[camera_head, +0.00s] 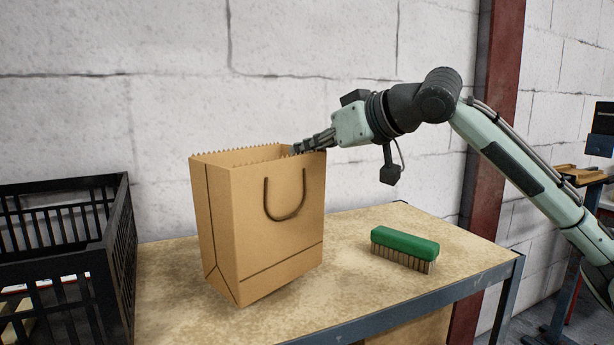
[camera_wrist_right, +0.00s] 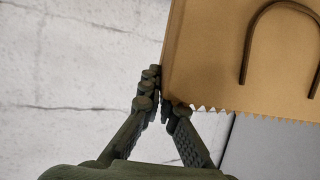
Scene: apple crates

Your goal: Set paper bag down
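The brown paper bag (camera_head: 248,225) is upright, slightly tilted, over the left part of the worktable (camera_head: 385,309), with its zigzag rim up and a dark handle on its front. I cannot tell for sure whether its base touches the tabletop. My right gripper (camera_head: 308,147) is at the top right edge of the bag, its fingers partly hidden by the rim. In the right wrist view, the fingertips (camera_wrist_right: 164,108) close on the edge of the bag (camera_wrist_right: 215,60) near the rim. My left gripper is out of view.
A black slatted crate (camera_head: 120,230) stands to the left of the bag. A green brush (camera_head: 405,244) with bristles down lies on the tabletop to the right. A white block wall (camera_head: 180,110) rises close behind. The tabletop between bag and brush is clear.

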